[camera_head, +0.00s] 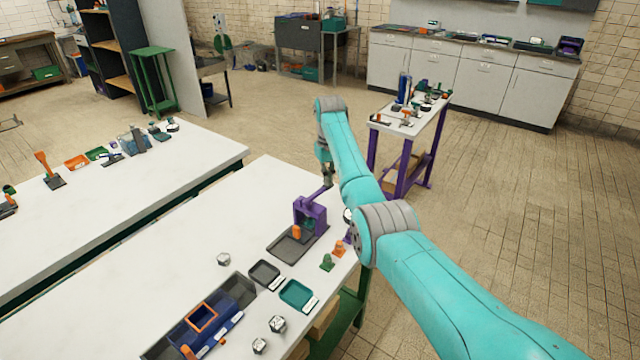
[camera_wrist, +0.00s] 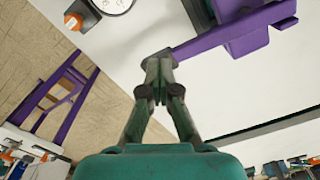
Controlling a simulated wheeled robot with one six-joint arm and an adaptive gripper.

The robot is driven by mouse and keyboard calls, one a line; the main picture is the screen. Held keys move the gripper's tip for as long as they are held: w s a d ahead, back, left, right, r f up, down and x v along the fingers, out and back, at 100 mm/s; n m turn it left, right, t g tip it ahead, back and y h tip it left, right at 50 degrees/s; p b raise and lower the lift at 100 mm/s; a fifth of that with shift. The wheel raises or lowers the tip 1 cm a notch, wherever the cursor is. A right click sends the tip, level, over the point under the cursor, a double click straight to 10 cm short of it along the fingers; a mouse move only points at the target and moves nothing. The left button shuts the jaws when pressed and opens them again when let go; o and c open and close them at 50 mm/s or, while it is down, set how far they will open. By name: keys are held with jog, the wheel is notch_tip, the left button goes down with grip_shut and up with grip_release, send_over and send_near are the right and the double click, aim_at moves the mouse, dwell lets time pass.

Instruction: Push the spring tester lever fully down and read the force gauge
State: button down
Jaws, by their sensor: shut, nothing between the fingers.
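The spring tester (camera_head: 311,213) is a purple stand on a dark base plate, near the far right end of the white workbench. Its purple lever (camera_head: 318,194) sticks up and out toward my gripper (camera_head: 327,175). In the wrist view the lever (camera_wrist: 222,38) ends in a dark grip pad (camera_wrist: 157,57). My gripper (camera_wrist: 159,66) is shut and empty, with its fingertips at that pad; I cannot tell whether they touch. A round white dial (camera_wrist: 113,4), seemingly the force gauge, is cut off at the top of the wrist view. Its reading is not legible.
Trays (camera_head: 297,295), small orange and green parts (camera_head: 327,263), and metal nuts (camera_head: 277,324) lie on the bench in front of the tester. A purple-legged table (camera_head: 408,130) with tools stands behind my arm. The bench left of the tester is clear.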

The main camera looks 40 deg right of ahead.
notch_tip(320, 180, up, 10)
dwell(1.1)
dwell(0.4)
